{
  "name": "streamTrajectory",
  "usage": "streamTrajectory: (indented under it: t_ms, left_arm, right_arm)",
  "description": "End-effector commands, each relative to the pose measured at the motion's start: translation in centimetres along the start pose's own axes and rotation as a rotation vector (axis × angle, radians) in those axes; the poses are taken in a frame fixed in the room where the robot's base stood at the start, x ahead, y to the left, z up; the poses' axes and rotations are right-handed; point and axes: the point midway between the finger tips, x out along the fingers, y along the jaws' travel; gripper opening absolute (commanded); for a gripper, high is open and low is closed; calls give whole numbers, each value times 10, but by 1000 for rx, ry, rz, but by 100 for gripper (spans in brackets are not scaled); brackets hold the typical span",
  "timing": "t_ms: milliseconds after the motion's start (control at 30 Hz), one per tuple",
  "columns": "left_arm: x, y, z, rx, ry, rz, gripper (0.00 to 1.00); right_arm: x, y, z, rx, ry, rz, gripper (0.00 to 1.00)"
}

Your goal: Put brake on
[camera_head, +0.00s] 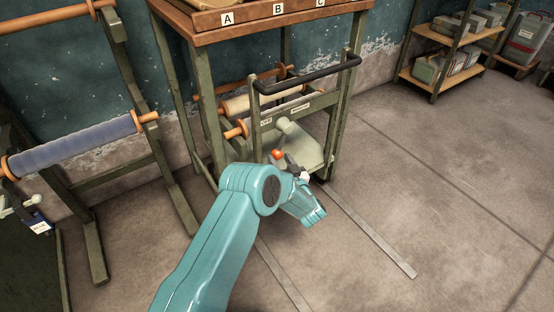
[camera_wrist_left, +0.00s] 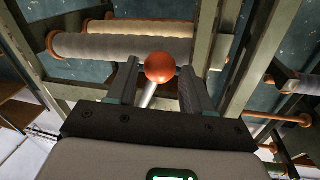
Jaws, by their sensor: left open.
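A lever with an orange ball knob (camera_head: 277,154) stands low at the front of a green metal frame with a black handle bar (camera_head: 308,74). In the left wrist view the orange knob (camera_wrist_left: 160,67) and its grey rod lie between the two fingers. My left gripper (camera_head: 291,163) is open around the lever, its fingers apart on either side of it. In the wrist view I see gaps beside the knob. In the head view my gripper hides the lower part of the lever. My right gripper is not in view.
Rolls on wooden rods sit in the frame (camera_head: 262,104) and on a rack at left (camera_head: 75,146). A wooden bench (camera_head: 210,32) labelled A, B, C stands above. Metal rails (camera_head: 372,232) run along the floor. The floor at right is clear, before a shelf (camera_head: 442,80).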

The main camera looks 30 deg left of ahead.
Motion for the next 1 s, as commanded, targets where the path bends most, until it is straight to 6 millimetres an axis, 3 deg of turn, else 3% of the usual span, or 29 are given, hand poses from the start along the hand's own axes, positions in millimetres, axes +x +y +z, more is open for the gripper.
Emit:
streamTrajectory:
  t_ms: [200,567,700,733,1000]
  left_arm:
    - [29,0,1,-2,1,-2,51]
    - [34,0,-1,0,0,0,51]
    - [34,0,0,0,0,0,5]
    - [34,0,0,0,0,0,0]
    - [32,-2,1,-10,2,0,0]
  right_arm:
    - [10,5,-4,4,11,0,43]
    - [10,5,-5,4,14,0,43]
    - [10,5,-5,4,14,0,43]
    - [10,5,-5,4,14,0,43]
    - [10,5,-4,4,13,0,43]
